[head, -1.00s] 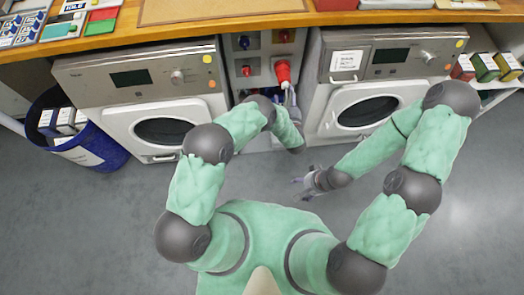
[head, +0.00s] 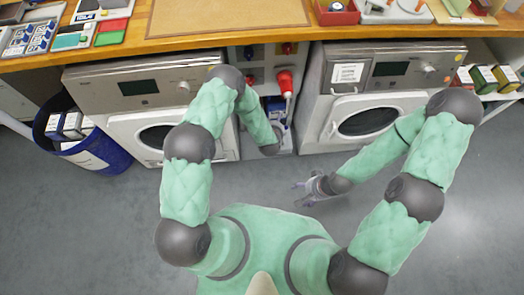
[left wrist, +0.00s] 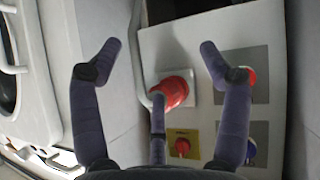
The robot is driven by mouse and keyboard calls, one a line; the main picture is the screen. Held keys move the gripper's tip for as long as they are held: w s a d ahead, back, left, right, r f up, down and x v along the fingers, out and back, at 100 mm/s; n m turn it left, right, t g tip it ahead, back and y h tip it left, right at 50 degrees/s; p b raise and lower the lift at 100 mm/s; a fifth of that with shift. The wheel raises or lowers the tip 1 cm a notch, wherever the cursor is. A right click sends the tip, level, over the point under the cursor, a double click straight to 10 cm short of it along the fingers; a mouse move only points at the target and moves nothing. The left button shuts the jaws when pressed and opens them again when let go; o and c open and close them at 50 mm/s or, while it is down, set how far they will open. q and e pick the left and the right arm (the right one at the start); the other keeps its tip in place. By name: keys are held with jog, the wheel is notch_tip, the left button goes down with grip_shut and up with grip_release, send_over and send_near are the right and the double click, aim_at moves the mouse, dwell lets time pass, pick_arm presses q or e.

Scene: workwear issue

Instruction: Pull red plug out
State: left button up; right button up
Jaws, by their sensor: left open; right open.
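The red plug (head: 285,82) sits in a grey socket panel between two washing machines. In the head view my left gripper (head: 284,108) is just below the plug and partly hidden by my forearm. My right gripper (head: 304,187) is open and empty over the floor in front of the machines.
The panel also has a red socket (left wrist: 248,75), a blue one (left wrist: 251,150) and a red knob on a yellow plate (left wrist: 182,148). Washing machines (head: 140,88) and (head: 395,70) flank it. A wooden counter (head: 390,30) overhangs above. A blue bin (head: 95,158) stands left.

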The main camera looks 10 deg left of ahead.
pick_arm(q)
jog(key=s+a+r+g+h+p, duration=0.1)
jog(key=s+g, duration=0.2)
jog(key=s, duration=0.5)
jog(key=s+a+r+m+g+h+p, duration=0.1)
jog(key=s+a+g, duration=0.1)
jog(key=s, duration=0.6)
jog(key=shift+s+r+g+h, duration=0.15)
jog(key=shift+r+g+h, duration=0.2)
jog(key=shift+g, duration=0.35)
